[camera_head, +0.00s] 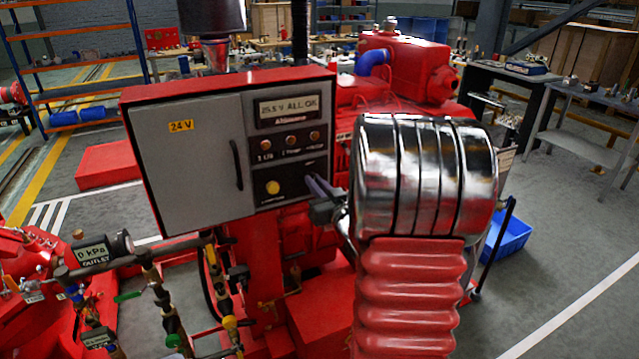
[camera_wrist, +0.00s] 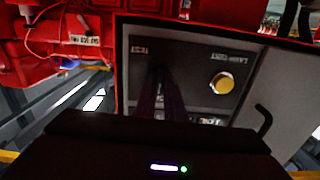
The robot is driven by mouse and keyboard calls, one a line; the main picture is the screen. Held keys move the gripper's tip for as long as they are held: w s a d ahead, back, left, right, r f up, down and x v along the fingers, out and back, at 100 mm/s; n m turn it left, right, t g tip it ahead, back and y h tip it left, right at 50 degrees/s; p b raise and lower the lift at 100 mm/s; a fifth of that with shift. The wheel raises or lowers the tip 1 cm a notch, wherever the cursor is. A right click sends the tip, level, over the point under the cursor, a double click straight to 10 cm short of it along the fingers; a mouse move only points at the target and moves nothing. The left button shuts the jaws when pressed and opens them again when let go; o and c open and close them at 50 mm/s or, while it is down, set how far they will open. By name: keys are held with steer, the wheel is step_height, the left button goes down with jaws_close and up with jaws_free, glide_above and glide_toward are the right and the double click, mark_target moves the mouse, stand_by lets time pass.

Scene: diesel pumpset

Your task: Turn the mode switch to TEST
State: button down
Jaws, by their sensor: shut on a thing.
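The mode switch is on the lower right of the red and grey control box (camera_head: 190,150), but my gripper's fingers cover it in both views. My gripper (camera_head: 312,184) reaches in from the right with its fingertips at the dark lower panel. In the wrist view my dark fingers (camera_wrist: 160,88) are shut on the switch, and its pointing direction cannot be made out. A TEST label (camera_wrist: 140,50) shows upside down just beside the fingertips. A yellow lamp test button (camera_wrist: 222,83) is next to the fingers, apart from them, and also shows in the head view (camera_head: 273,187).
A display (camera_head: 287,108) reading about 25.5 V ALL OK sits above a row of small indicators (camera_head: 290,141). The box door has a black handle (camera_head: 237,165). Red engine parts (camera_head: 405,60) stand behind. A gauge and pipes (camera_head: 100,250) are at lower left.

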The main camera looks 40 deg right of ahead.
steer(key=shift+s+d, duration=0.1)
steer(key=shift+d, duration=0.05)
steer(key=m, duration=1.7)
steer(key=shift+s+d+f+m, duration=0.15)
steer(key=shift+d+f+m, duration=0.05)
steer(key=shift+f+m, duration=0.2)
steer(key=c, duration=2.2)
jaws_free()
steer(key=o, duration=0.4)
steer(key=shift+a+r, duration=0.1)
steer(key=shift+r, duration=0.05)
steer(key=shift+c, duration=0.2)
